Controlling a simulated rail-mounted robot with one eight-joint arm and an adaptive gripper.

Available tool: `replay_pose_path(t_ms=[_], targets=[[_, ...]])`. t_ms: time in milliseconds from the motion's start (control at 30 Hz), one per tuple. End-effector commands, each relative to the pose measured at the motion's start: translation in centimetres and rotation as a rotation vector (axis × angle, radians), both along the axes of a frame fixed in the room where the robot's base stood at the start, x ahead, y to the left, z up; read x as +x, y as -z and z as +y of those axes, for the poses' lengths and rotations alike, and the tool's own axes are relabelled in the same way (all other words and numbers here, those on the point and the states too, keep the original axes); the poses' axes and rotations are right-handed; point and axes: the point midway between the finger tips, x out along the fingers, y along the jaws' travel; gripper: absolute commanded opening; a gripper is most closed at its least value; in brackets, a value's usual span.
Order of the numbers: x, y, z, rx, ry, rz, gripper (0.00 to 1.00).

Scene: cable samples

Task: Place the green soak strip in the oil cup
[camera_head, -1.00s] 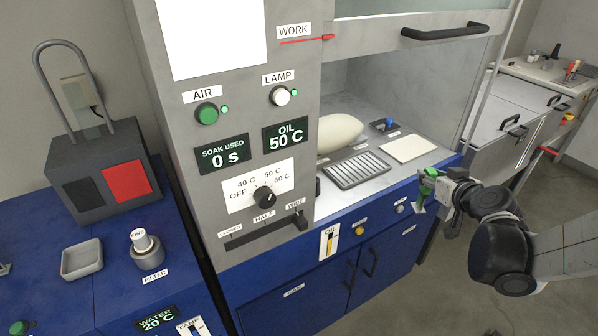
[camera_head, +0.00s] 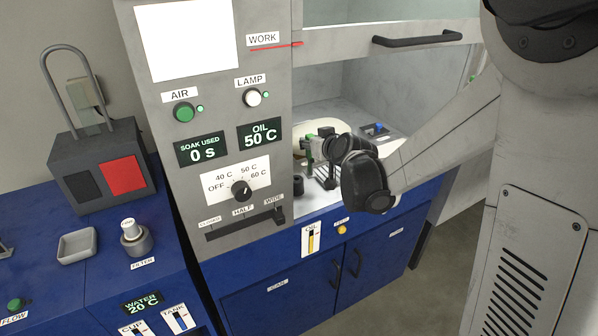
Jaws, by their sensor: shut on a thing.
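My gripper (camera_head: 314,150) is inside the open work bay, in front of the pale rounded object. It is shut on a small green piece (camera_head: 307,149), which I take to be the green soak strip; the gripper hides much of it. A small dark cylinder (camera_head: 298,185) stands below and left of the gripper, at the bay's left edge; I cannot tell whether it is the oil cup. No other cup shows clearly. The gripper and arm cover much of the bay floor. The strip appears above the floor, its lower end unclear.
A slotted dark rack (camera_head: 325,181) lies under the gripper, partly hidden. The pale rounded object (camera_head: 304,134) is behind. The control panel (camera_head: 225,120) walls the bay's left side; the raised sash with its handle (camera_head: 418,38) is above. A small blue-topped item (camera_head: 378,127) sits right.

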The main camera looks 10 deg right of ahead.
Motion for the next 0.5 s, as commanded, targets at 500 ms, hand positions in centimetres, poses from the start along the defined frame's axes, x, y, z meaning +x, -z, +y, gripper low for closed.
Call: replay_pose_path(t_ms=[500], targets=[[6.7,0.7,0.5,0.003,-0.105,-0.001,0.00]])
